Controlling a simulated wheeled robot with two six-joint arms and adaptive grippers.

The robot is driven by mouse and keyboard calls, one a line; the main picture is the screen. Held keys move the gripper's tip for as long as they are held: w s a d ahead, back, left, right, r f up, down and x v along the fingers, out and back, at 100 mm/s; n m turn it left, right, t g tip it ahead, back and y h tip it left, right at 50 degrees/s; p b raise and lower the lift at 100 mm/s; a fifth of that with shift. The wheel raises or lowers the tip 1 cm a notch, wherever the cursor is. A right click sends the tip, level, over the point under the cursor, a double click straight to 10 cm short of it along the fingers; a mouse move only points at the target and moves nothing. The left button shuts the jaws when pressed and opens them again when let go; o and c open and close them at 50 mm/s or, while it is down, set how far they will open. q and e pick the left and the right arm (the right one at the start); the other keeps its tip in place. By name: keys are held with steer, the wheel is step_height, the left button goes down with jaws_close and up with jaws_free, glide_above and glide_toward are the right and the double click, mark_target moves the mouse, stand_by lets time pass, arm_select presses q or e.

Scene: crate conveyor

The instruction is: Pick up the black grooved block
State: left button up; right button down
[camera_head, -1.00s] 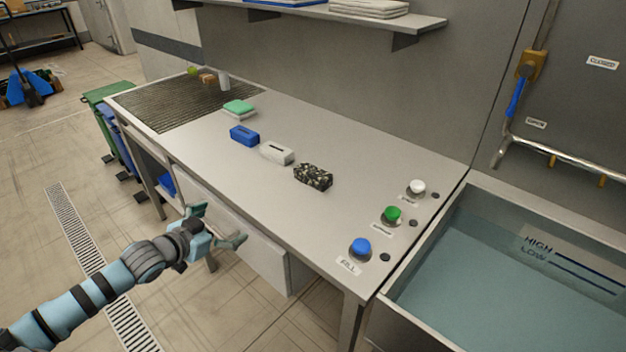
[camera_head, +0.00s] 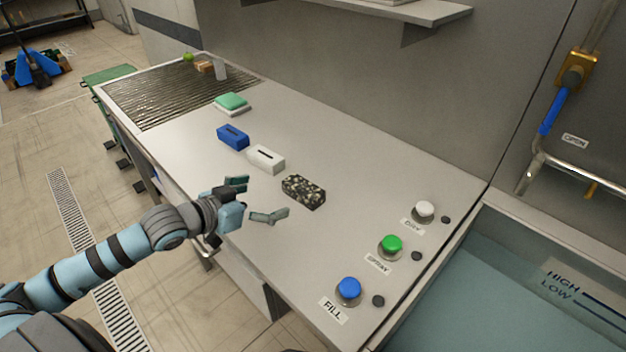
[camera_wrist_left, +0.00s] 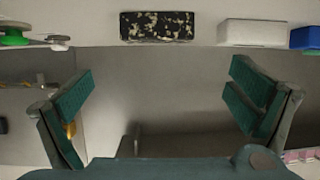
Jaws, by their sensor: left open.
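The black grooved block (camera_head: 303,192) is dark with pale speckles and lies on the grey counter, closest to the buttons in a row of blocks. It also shows at the top of the left wrist view (camera_wrist_left: 157,27), ahead of the fingers. My left gripper (camera_head: 252,200) is open and empty at the counter's front edge, left of the speckled block and apart from it. In the left wrist view its two green fingers (camera_wrist_left: 160,95) are spread wide. My right gripper is not in view.
A white block (camera_head: 265,159) and a blue block (camera_head: 232,137) lie beyond the speckled one. The green sponge (camera_head: 232,101) sits farther back. Blue (camera_head: 348,289), green (camera_head: 390,246) and white (camera_head: 424,210) buttons stand near the water tank (camera_head: 480,297).

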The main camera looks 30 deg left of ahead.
mark_target(303, 186)
arm_select(q)
steer(key=b+x, duration=0.2)
steer(key=x, duration=0.1)
steer(key=shift+d+f, duration=0.1)
steer(key=shift+f, duration=0.05)
steer(key=b+x, duration=0.1)
steer(key=x, duration=0.2)
steer(key=shift+d, duration=0.1)
steer(key=b+x, duration=0.1)
steer(key=x, duration=0.6)
steer(key=shift+w+d+b, duration=0.15)
steer(key=shift+b, duration=0.2)
steer(key=c, duration=1.2)
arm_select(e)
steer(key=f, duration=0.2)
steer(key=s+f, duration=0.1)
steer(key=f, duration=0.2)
